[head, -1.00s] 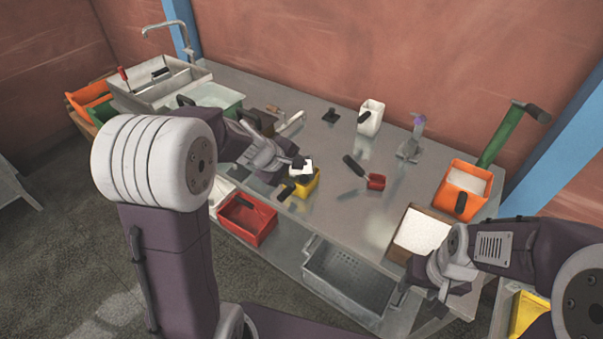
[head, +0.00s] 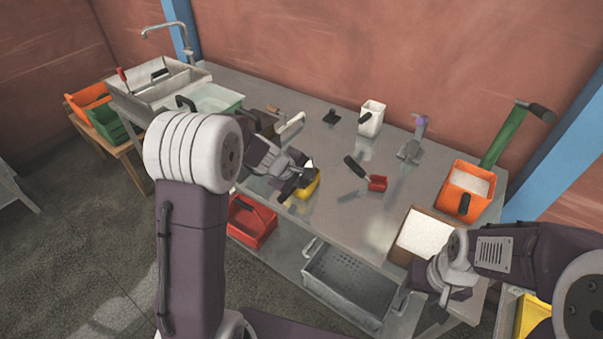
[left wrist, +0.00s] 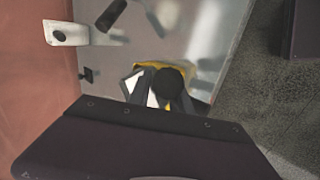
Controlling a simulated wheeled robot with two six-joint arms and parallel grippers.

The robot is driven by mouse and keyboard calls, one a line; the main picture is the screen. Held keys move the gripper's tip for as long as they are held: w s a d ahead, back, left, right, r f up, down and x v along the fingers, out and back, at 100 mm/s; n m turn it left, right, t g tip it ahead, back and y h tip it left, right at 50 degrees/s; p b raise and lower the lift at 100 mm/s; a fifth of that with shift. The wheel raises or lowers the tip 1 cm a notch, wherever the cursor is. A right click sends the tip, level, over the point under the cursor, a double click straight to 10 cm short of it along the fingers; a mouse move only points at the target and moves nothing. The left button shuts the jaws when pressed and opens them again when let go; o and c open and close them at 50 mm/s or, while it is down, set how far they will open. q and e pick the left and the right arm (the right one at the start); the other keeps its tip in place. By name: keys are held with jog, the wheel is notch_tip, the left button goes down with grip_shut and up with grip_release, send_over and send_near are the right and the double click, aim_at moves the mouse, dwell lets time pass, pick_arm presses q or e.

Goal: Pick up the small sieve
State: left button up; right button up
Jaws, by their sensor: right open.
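A yellow container (head: 301,190) lies on the steel table, partly hidden by my left gripper (head: 303,172). In the left wrist view the yellow container (left wrist: 204,79) shows behind a dark round end and pale pieces around my left gripper. Whether its jaws are shut on anything is hidden. A small red tool (head: 378,183) with a black handle lies apart on the table to the right. I cannot tell which of these is the small sieve. My right gripper (head: 440,291) is open near the table's front right corner.
A white container (head: 371,118) and a grey stand (head: 411,145) are at the back. An orange bin (head: 467,187) and a brown-framed tray (head: 405,258) are at the right. A red bin (head: 250,221) sits below the front edge. The table's middle is mostly clear.

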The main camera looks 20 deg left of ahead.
pick_arm(q)
jog(key=shift+w, duration=0.1)
grip_shut()
jog(key=shift+r, duration=0.25)
notch_tip(320, 180, up, 9)
jog(key=p, duration=0.5)
jog(key=shift+r, duration=0.3)
jog(key=shift+f, duration=0.2)
jog(key=shift+f+b, duration=3.75)
jog(key=shift+f, duration=0.1)
jog(key=shift+a, duration=0.15)
